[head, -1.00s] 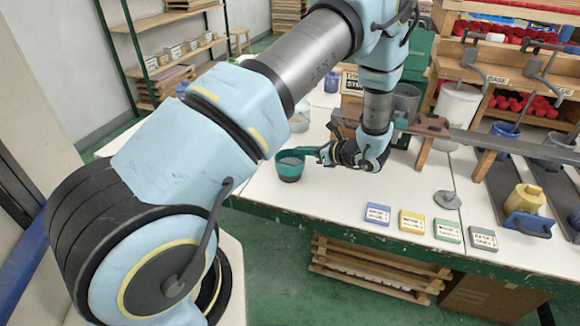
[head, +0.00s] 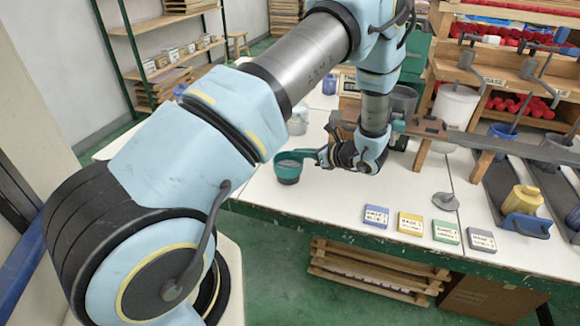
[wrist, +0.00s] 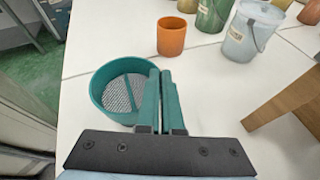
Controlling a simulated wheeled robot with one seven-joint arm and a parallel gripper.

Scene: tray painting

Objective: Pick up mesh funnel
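The mesh funnel (head: 287,170) is a teal cup with a long handle, at the left part of the white table in the head view. It looks slightly tilted there. The wrist view shows its round rim and grey mesh (wrist: 122,92) at left of centre. My gripper (head: 322,155) is at the handle's end, to the right of the cup. In the wrist view my gripper (wrist: 162,108) is closed around the teal handle. The exact finger contact is partly hidden, and I cannot tell whether the cup touches the table.
An orange cup (wrist: 172,36) and a pale lidded bucket (wrist: 250,32) stand beyond the funnel. A wooden stand (wrist: 285,102) is at right. Small labelled blocks (head: 411,223) line the table's front edge (head: 350,233). The table between them and the funnel is clear.

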